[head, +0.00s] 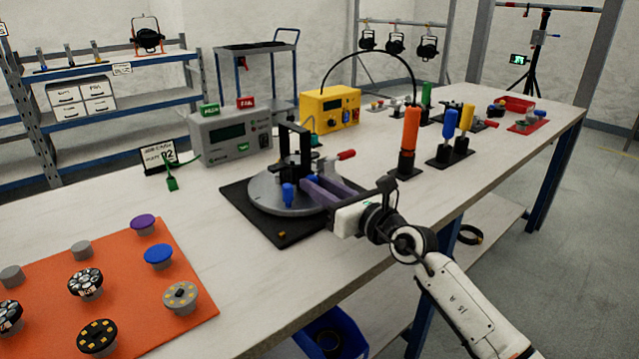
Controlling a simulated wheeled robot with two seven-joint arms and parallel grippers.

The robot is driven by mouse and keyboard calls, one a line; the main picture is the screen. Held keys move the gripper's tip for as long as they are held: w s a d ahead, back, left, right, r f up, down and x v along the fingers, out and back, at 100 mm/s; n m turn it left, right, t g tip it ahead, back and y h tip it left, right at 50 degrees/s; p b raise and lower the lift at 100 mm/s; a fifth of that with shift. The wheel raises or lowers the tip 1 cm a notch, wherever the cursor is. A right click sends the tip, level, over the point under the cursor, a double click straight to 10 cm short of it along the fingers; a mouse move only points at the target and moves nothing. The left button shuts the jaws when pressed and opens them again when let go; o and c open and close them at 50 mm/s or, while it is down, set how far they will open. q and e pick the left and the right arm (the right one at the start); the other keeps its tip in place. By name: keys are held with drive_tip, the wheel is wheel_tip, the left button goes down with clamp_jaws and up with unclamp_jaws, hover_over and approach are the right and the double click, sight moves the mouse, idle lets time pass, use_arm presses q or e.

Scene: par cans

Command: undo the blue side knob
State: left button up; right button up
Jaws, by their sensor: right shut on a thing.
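A black yoke (305,148) stands upright on a round grey turntable (262,196), which sits on a black square mat (272,232). A small blue side knob (288,194) shows low at the front of the yoke. My right gripper (304,186) reaches in from the right, its purple fingers just right of the blue and shut on the knob. The fingers hide part of the contact and the yoke's foot. A red-handled lever (346,155) sticks out behind the fingers. My left gripper is not in view.
A grey meter box (230,135) and a yellow box (330,110) stand behind the mat. Upright orange (411,128), blue and yellow handles stand to the right. An orange mat (190,262) with several knobs lies front left. Bare table (205,220) lies between the mats.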

drive_tip(key=shift+n, duration=0.7)
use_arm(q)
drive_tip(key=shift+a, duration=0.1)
use_arm(e)
drive_tip(key=shift+n, duration=0.8)
drive_tip(key=o, duration=0.8)
use_arm(q)
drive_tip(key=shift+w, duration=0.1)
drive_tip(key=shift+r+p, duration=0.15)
drive_tip(key=shift+p, duration=0.15)
use_arm(e)
drive_tip(key=p+v, duration=0.2)
drive_tip(key=v, duration=0.7)
drive_tip(key=shift+s+d+p, duration=0.15)
drive_tip(key=shift+s+p, duration=0.05)
drive_tip(key=shift+p, duration=0.15)
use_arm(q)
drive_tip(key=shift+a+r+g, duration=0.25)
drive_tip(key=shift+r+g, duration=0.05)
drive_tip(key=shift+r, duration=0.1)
use_arm(e)
drive_tip(key=shift+s+d, duration=0.2)
drive_tip(key=shift+s, duration=0.1)
